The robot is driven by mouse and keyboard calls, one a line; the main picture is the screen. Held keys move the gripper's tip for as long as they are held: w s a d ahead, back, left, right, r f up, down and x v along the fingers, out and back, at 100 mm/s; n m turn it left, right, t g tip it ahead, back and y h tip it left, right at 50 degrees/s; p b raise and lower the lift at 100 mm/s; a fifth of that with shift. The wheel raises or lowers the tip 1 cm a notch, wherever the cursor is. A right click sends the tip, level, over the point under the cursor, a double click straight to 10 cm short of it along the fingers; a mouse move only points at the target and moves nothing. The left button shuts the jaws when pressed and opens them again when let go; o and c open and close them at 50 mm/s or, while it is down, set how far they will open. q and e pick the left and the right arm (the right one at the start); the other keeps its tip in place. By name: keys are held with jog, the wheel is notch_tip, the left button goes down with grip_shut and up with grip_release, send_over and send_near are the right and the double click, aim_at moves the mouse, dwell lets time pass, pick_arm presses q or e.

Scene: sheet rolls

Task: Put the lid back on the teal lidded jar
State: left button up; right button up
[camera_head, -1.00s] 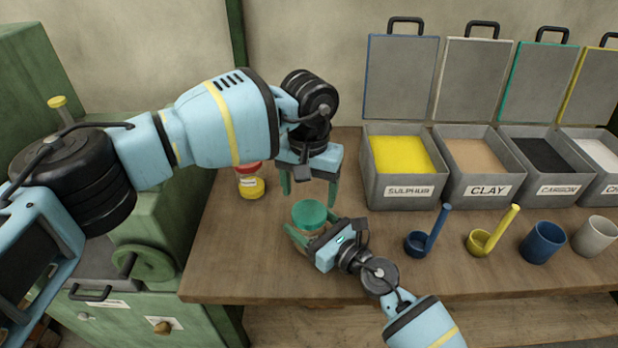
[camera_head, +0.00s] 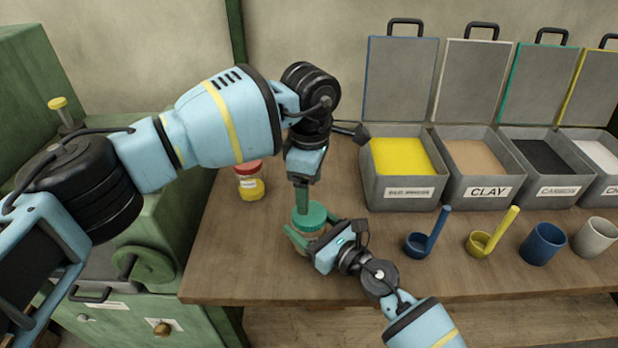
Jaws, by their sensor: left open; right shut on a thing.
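The teal lidded jar (camera_head: 304,243) stands on the workbench, left of its middle, with its teal lid (camera_head: 311,216) on top of it. My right gripper (camera_head: 300,238) is shut on the jar's body from the right side. My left gripper (camera_head: 302,207) is open, directly above the lid and pointing down. Its fingers line up one behind the other in this view, at or just over the lid. I cannot tell if they touch it. The jar's lower body is partly hidden by my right gripper.
A red-lidded jar with yellow contents (camera_head: 250,184) stands behind to the left. Open bins of sulphur (camera_head: 404,190), clay (camera_head: 487,192) and carbon (camera_head: 557,192) line the back right. A blue scoop (camera_head: 420,245), yellow scoop (camera_head: 481,243), blue cup (camera_head: 542,244) and pale cup (camera_head: 595,236) stand in front.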

aim_at(309, 230)
pick_arm(q)
jog(key=n, duration=0.3)
jog(key=shift+r, duration=0.15)
jog(key=n, duration=0.5)
jog(key=shift+r, duration=0.15)
jog(key=n, duration=0.4)
jog(key=shift+r+n, duration=0.2)
jog(key=shift+n, duration=0.2)
jog(key=n, duration=0.4)
jog(key=shift+r, duration=0.1)
jog(key=shift+f, duration=4)
